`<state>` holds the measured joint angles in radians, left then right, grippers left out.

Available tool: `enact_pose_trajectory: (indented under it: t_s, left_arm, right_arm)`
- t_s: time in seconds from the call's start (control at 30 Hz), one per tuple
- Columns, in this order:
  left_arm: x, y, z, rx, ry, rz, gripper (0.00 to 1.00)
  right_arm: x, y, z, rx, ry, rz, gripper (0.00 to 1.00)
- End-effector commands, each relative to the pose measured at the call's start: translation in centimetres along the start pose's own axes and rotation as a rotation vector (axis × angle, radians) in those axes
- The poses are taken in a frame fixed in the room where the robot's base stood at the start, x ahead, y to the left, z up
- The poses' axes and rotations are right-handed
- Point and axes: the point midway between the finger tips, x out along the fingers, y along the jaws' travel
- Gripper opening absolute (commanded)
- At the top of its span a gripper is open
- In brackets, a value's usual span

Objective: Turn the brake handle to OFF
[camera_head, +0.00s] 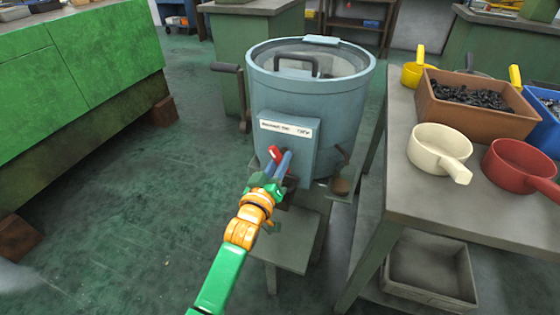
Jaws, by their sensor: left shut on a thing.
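The brake handle (274,153) shows as a short red end on the front of a grey-blue round machine (335,120), just under the white label plate on its front box (302,148). My left gripper (278,165) reaches up to it from below, and its blue-grey fingers are shut on the handle. The fingers hide most of the handle and its pivot, so its exact angle is hard to tell. The label is too small to read surely. My right gripper is not in view.
A grey table (400,205) at right holds a brown bin of dark parts (450,118), a cream scoop (437,147) and a red scoop (515,165). A dark crank (243,100) juts from the machine's left side.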

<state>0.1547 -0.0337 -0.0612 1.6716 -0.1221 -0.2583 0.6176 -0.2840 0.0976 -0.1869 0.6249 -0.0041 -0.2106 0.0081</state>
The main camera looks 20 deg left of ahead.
Motion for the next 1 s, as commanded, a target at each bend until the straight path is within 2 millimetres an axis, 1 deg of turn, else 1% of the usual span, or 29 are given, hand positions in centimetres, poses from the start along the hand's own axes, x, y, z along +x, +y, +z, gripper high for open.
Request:
enact_pose_trajectory:
  t_s: [0.23, 0.37, 0.57, 0.8, 1.0]
  left_arm:
    - [0.0, 0.0, 0.0, 0.019, -0.001, 0.000, 0.00]
    - [0.0, 0.1, -0.1, 0.068, -0.001, 0.000, 0.00]
    - [0.0, 0.0, -0.2, 0.211, -0.002, -0.002, 0.00]
    - [0.0, 0.0, -0.2, 0.438, -0.002, -0.001, 0.00]
    - [0.0, -0.1, -0.1, 0.628, -0.002, -0.001, 0.00]
  right_arm:
    - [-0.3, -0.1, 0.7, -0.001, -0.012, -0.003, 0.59]
    - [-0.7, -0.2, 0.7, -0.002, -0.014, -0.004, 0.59]
    - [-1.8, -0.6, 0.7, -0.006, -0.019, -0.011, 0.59]
    - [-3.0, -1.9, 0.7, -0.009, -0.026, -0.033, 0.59]
    - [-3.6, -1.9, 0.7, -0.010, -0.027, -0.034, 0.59]
